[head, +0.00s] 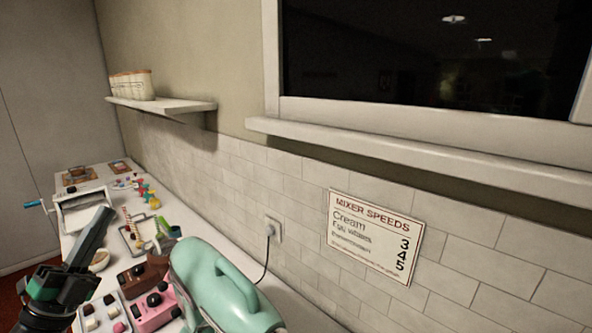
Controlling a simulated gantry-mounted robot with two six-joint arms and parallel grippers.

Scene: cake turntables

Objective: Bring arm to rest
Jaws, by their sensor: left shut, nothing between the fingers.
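My left gripper (98,232) shows at the lower left of the head view. It is black with green parts at its base and points up over the counter. Its fingers are together, with nothing between them. It is left of the mint-green mixer (222,287) and appears apart from it. My right gripper is not in view.
A white counter (283,292) runs along the tiled wall. On it are a pink device (157,311), a brown device (143,274) and a white machine with a crank (82,208). A cord runs to a wall socket (272,230). A shelf (163,107) sticks out above.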

